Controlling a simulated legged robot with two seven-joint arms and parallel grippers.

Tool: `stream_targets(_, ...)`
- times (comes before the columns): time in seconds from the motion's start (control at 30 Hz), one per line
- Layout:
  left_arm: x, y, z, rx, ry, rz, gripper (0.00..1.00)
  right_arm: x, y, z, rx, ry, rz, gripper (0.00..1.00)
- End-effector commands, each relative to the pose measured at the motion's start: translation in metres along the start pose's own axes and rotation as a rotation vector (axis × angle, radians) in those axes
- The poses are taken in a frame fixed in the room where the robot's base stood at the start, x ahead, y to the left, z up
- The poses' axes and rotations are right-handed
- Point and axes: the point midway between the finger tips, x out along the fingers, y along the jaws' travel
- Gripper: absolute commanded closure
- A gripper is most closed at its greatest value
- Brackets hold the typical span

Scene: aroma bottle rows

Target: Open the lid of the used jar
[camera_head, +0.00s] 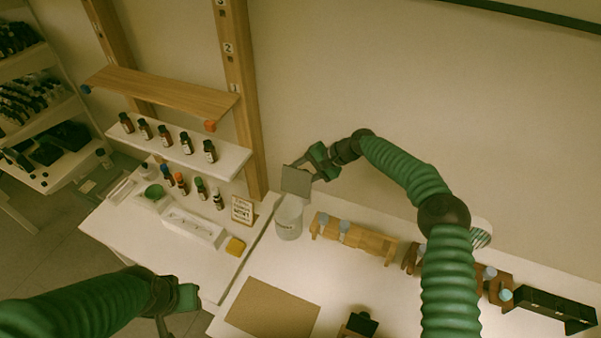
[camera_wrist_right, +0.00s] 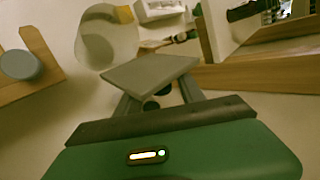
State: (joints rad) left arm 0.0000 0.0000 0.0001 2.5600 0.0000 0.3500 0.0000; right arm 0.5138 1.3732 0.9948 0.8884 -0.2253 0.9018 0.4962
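The used jar (camera_head: 288,220) is a white, labelled cylinder on the white table, near the wall. Its top appears uncovered. It also shows in the right wrist view (camera_wrist_right: 105,42). My right gripper (camera_head: 305,171) is beside and above the jar, shut on the square grey lid (camera_head: 296,182). The lid is tilted and appears apart from the jar's rim. In the right wrist view the lid (camera_wrist_right: 150,72) sits at the fingertips and hides where they grip. My left gripper (camera_head: 172,312) is low at the left, away from the jar; its fingers are unclear.
Wooden stands (camera_head: 355,238) with grey-capped items are right of the jar. A small sign (camera_head: 242,210), a white tray (camera_head: 193,226), a yellow block (camera_head: 235,246) and several bottles are left. A shelf (camera_head: 185,150) holds a bottle row. A brown mat (camera_head: 272,308) lies in front.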

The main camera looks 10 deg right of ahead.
Motion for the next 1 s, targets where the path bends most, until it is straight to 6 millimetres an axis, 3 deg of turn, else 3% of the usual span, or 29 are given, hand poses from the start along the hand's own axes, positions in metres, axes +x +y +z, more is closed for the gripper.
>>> stream_targets(0.37,0.004,0.000,0.001,0.000,0.000,0.000,0.64,-0.011,0.000,-0.003,-0.001,0.007,-0.003,0.54)
stream_targets(0.47,0.012,0.000,0.003,0.000,0.000,0.000,0.64,-0.031,0.002,-0.004,-0.001,0.009,-0.002,0.54)
stream_targets(0.8,0.038,0.000,0.009,0.000,0.000,0.000,0.64,-0.129,0.002,-0.004,0.000,0.009,-0.002,0.54)
stream_targets(1.0,0.042,0.000,0.010,0.000,0.000,0.000,0.64,-0.162,0.000,-0.003,0.000,0.005,-0.001,0.54)
